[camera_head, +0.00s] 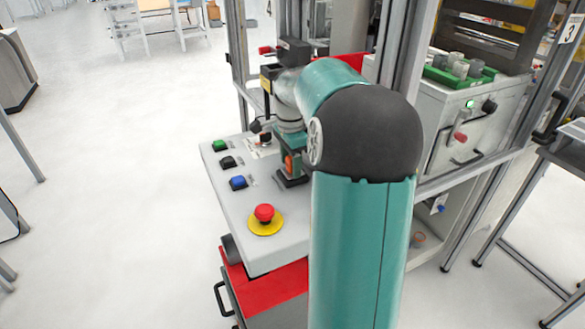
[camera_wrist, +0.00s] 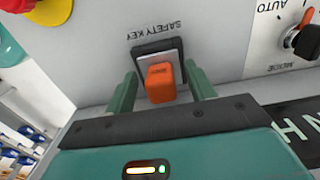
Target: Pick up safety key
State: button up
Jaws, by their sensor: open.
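The orange safety key (camera_wrist: 160,84) sits in a dark square socket with a light plate, under the printed words SAFETY KEY, in the wrist view. In the head view the key (camera_head: 290,164) shows as a small orange patch by my gripper (camera_head: 285,176) at the control panel's right side. In the wrist view my gripper (camera_wrist: 162,94) is open, with one teal finger on each side of the key. A gap shows beside each finger, and I cannot tell whether either touches the key. My arm hides part of the panel in the head view.
The sloped grey control panel (camera_head: 237,200) carries a red emergency stop (camera_head: 264,213) on a yellow disc and blue, black and green buttons. A black mode knob (camera_wrist: 307,43) is close right of my gripper in the wrist view. Metal frame posts stand behind the panel.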

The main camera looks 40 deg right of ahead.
jog(key=c, duration=1.1)
jog(key=shift+r, duration=0.15)
